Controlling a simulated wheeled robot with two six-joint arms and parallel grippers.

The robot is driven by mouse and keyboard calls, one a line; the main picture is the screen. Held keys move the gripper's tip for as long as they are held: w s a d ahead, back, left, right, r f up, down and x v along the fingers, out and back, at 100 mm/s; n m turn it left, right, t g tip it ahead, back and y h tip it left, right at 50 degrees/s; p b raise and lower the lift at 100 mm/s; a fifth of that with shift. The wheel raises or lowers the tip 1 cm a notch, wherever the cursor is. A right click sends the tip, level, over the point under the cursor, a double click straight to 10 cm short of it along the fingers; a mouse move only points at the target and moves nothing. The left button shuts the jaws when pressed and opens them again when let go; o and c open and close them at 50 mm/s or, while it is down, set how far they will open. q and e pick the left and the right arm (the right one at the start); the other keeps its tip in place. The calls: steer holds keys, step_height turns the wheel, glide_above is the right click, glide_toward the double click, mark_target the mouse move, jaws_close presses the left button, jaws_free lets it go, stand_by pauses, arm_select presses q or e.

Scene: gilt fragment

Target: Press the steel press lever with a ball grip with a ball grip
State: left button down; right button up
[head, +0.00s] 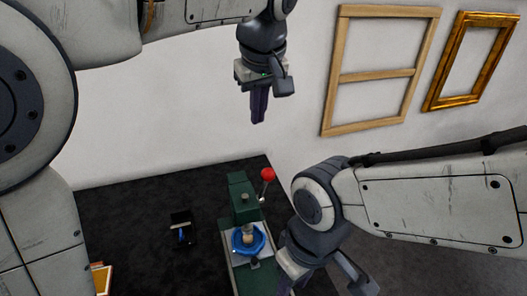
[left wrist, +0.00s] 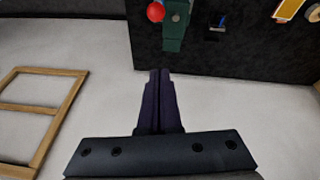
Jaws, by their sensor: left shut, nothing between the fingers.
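The steel press lever ends in a red ball grip (head: 267,174), which stands at the right side of a green press (head: 237,186). The ball grip (left wrist: 155,12) and part of the green press (left wrist: 174,30) also show at the top of the left wrist view. My left gripper (head: 259,118) is shut and empty, pointing down, above and apart from the ball grip. Its closed fingers (left wrist: 158,75) show in the left wrist view. My right gripper (head: 285,288) is low at the bottom edge, right of the press, and its fingertips are mostly cut off.
A blue round dish (head: 248,240) sits on the press base. A small black box (head: 182,228) lies on the dark surface to its left. A wooden frame (head: 332,75) and a gilt frame (head: 433,95) hang on the white wall. An orange-edged item (head: 101,279) lies at lower left.

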arm_select(q)
step_height(320, 180, down, 12)
steer(key=d+p, duration=0.1)
steer(key=p, duration=0.3)
steer(key=shift+w+r, duration=0.2)
steer(key=shift+f, duration=0.1)
